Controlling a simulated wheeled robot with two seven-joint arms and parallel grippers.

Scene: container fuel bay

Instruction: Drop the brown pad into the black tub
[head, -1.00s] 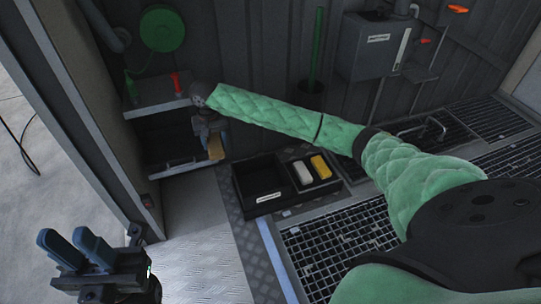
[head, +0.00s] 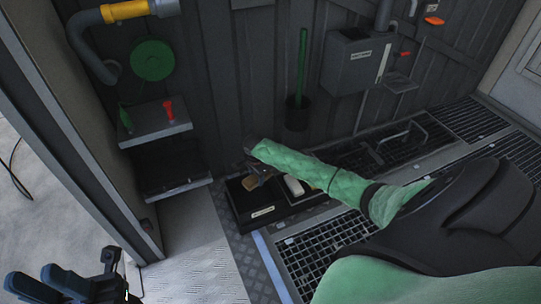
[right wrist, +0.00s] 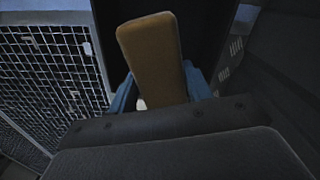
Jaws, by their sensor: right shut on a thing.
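The brown pad (head: 248,184) is held in my right gripper (head: 256,174), over the black tub (head: 246,212) in the head view. In the right wrist view the pad (right wrist: 150,62) stands out between the blue fingers, which are shut on it. The tub has a white label on its front wall, and its inside is dark. From these views I cannot tell how far the pad is above the tub floor. My left gripper (head: 55,284) is at the lower left, empty, with its two blue fingers apart.
A white block (head: 294,186) lies in a tray right of the tub, partly behind my right arm. A grey shelf (head: 155,122) with red and green items is at left. Metal grating (head: 318,252) covers the floor to the right. A wall box (head: 352,62) hangs behind.

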